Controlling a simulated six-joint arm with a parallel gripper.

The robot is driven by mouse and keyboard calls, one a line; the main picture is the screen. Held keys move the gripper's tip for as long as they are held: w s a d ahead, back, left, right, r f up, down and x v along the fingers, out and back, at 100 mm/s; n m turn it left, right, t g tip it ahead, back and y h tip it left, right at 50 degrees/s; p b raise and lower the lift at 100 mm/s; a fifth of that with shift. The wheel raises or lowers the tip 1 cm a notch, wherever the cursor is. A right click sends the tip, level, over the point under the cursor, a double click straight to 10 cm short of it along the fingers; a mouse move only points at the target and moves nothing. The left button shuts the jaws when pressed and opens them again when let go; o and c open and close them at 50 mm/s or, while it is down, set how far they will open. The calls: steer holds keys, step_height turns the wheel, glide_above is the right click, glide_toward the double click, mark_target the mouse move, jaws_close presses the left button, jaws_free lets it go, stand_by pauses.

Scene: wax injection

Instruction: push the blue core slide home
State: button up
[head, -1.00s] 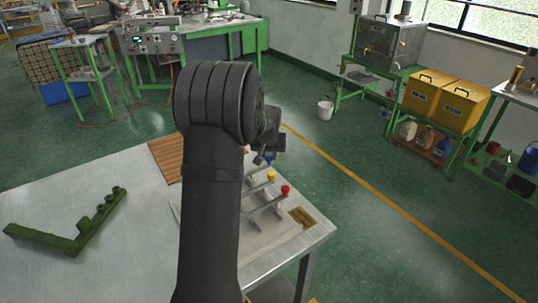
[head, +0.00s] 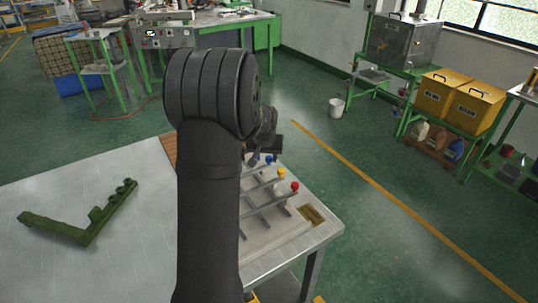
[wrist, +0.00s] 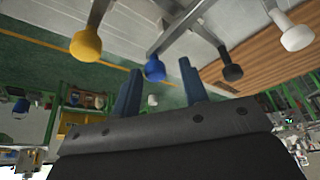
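The blue core slide shows as a blue knob (wrist: 155,70) on a grey bar in the wrist view. In the head view the blue knob (head: 268,160) lies just below my gripper (head: 272,146), in line with the other knobs. In the wrist view my gripper (wrist: 159,80) has its two blue fingers apart, with the blue knob seen in the gap between their tips, nearer the left finger. I see no contact and cannot tell the distance. The slide's inner end and most of the mould are hidden behind my arm.
A yellow knob (wrist: 86,44) stands left of the blue one, a black knob (wrist: 231,68) and a white knob (wrist: 299,38) right. A red knob (head: 294,186) is nearest the table's right edge. A green L-shaped part (head: 82,220) lies on the clear left table.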

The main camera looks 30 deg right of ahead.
steer(key=shift+d, duration=0.15)
steer(key=shift+r, duration=0.1)
steer(key=shift+s+r, duration=0.15)
steer(key=shift+r, duration=0.15)
steer(key=v, duration=1.1)
steer(key=x, duration=1.1)
steer(key=shift+f, duration=0.35)
steer(key=shift+d, duration=0.85)
